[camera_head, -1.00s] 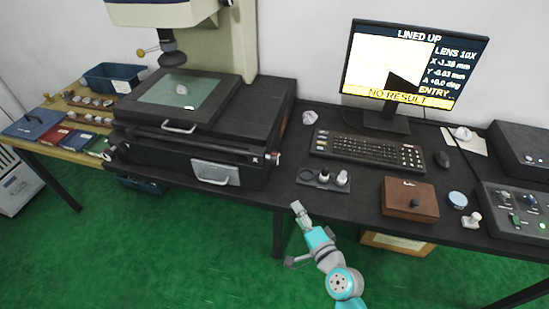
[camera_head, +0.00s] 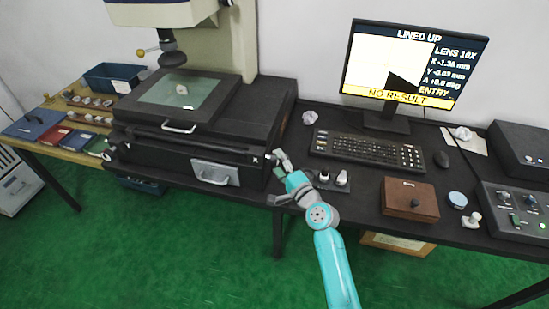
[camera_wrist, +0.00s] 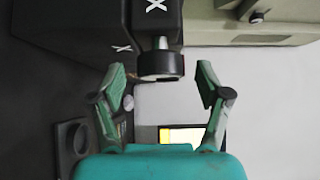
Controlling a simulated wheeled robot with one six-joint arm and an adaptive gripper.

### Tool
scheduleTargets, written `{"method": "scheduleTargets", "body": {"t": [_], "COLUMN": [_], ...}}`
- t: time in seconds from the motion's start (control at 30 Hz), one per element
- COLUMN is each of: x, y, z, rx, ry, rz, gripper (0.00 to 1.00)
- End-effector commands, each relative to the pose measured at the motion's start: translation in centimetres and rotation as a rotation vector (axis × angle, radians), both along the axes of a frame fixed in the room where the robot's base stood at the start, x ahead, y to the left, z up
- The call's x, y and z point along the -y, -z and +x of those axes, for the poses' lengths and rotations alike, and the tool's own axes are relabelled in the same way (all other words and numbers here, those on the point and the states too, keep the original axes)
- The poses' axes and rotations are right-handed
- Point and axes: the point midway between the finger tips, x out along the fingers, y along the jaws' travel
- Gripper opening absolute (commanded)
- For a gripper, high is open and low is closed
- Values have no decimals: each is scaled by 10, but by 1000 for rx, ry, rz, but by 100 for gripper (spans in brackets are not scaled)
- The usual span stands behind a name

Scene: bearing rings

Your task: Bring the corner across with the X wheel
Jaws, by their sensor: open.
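The X wheel (camera_wrist: 160,66) is a dark round knob on a short metal shaft, below a white X mark on the black stage housing in the wrist view. In the head view the wheel (camera_head: 271,160) is at the right end of the stage front. My gripper (camera_wrist: 161,82) is open, with one finger on each side of the wheel and gaps visible. In the head view my gripper (camera_head: 283,166) is just right of the wheel. The monitor (camera_head: 402,65) shows a black corner (camera_head: 404,81) at the lower right of a white field, with "LINED UP" and "NO RESULT".
The glass stage (camera_head: 205,96) holds a small pale part (camera_head: 182,90). A holder with lenses (camera_head: 325,178), a keyboard (camera_head: 367,150) and a wooden box (camera_head: 410,199) lie on the desk right of my gripper. A side table with rings stands at the left.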

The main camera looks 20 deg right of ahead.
Motion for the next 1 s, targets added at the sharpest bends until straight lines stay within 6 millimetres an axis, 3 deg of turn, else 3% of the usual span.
{"method": "scheduleTargets", "body": {"t": [0.2,0.6,0.83,1.0], "x": [-6,-7,-7,-7], "y": [-1,0,0,0], "z": [23,28,28,28], "rx": [1,0,0,2], "ry": [1,1,1,0], "rz": [-1,-1,-1,-3], "gripper": [76,76,19,15]}}
